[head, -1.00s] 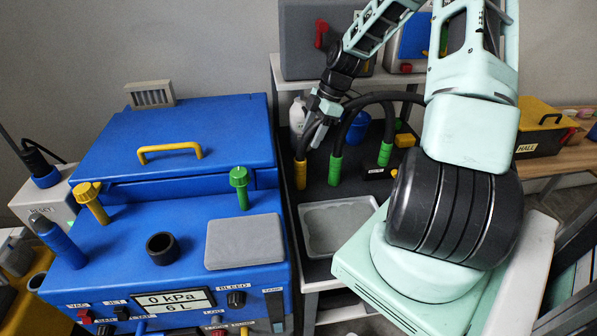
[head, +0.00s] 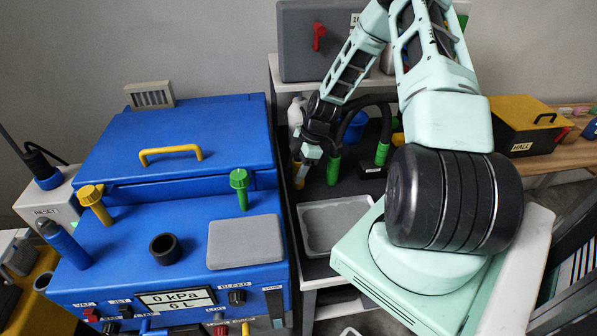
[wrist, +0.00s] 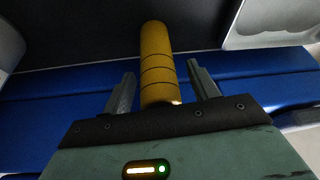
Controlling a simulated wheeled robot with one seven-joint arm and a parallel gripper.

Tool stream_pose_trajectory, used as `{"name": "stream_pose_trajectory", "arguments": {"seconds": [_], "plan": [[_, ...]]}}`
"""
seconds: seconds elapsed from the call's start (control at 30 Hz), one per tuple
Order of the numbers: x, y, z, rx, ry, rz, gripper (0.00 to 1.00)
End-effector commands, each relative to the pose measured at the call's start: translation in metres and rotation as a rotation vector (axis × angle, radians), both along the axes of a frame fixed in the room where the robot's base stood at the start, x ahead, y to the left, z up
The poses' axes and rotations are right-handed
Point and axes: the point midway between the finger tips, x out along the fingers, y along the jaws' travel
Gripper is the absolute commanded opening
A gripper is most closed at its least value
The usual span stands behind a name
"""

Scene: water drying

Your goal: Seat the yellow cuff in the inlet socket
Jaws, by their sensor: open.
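The yellow cuff (head: 299,182) stands upright at the left edge of the dark cart top, partly hidden by my gripper. In the wrist view the yellow cuff (wrist: 156,55) is a ribbed yellow cylinder, its near end between the two fingers. My gripper (wrist: 161,72) is open around it, with a gap visible at each side. In the head view my gripper (head: 308,156) is small and close to the cuff. A black round collar (head: 165,248) stands open and empty on the blue machine (head: 130,225); no label shows whether it is the inlet socket.
Green cuffs (head: 334,170) on black hose stand right of the yellow one. A grey tray (head: 336,225) lies in front of them. The machine's top carries a yellow-capped post (head: 95,203), a green-capped post (head: 240,188) and a grey pad (head: 245,242).

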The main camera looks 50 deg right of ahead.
Motion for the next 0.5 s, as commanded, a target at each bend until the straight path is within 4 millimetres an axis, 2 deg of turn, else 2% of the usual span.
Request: {"name": "stream_pose_trajectory", "arguments": {"seconds": [0.17,0.2,0.37,0.5], "plan": [[0.0000,-0.0002,-0.0005,0.000,0.000,-0.001,0.59],[0.0000,-0.0002,-0.0005,0.000,0.000,-0.001,0.54],[0.0000,-0.0003,-0.0003,0.000,0.000,-0.001,0.10],[0.0000,-0.0003,-0.0001,0.000,0.000,-0.001,0.10]]}}
